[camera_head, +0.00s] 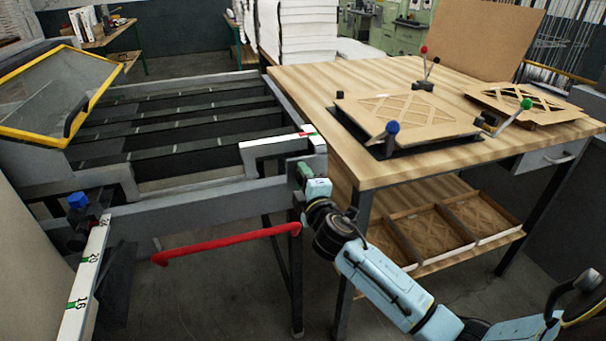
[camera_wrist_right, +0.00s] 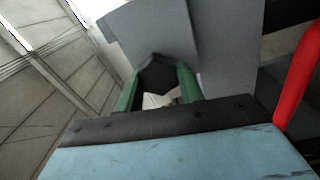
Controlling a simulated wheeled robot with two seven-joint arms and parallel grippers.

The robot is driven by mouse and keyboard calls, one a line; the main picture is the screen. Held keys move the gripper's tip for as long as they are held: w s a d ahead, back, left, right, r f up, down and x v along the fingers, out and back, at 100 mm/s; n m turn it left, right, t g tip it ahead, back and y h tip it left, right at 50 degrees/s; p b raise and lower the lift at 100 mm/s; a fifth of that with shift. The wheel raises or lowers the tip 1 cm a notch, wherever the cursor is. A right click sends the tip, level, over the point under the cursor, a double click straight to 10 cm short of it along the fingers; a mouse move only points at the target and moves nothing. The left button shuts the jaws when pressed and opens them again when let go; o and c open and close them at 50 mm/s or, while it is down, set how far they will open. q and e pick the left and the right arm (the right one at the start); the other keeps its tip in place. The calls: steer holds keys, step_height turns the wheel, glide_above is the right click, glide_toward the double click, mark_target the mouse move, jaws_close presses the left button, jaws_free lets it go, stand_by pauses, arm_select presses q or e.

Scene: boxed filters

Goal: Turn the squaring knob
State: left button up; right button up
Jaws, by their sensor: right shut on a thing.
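A dark six-sided knob (camera_wrist_right: 157,76) sits between the green fingers of my right gripper in the right wrist view, against a grey metal part of the machine. I take it to be the squaring knob. My right gripper (camera_head: 303,174) is at the front right corner of the grey machine frame (camera_head: 215,198) in the head view, where the gripper hides the knob. The gripper is shut on the knob; its fingers (camera_wrist_right: 158,88) press on both sides of it. My left gripper is not in view.
A red bar (camera_head: 228,243) runs below the machine's front, left of my right gripper. A wooden table (camera_head: 450,150) with cardboard-framed filters stands close on the right. A blue knob (camera_head: 77,200) and a numbered scale (camera_head: 83,285) are at the machine's left.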

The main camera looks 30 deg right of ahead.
steer(key=shift+n, duration=0.7)
steer(key=shift+f+p, duration=0.1)
steer(key=shift+p, duration=0.2)
steer(key=o, duration=1)
steer(key=v, duration=1.3)
steer(key=shift+s, duration=0.2)
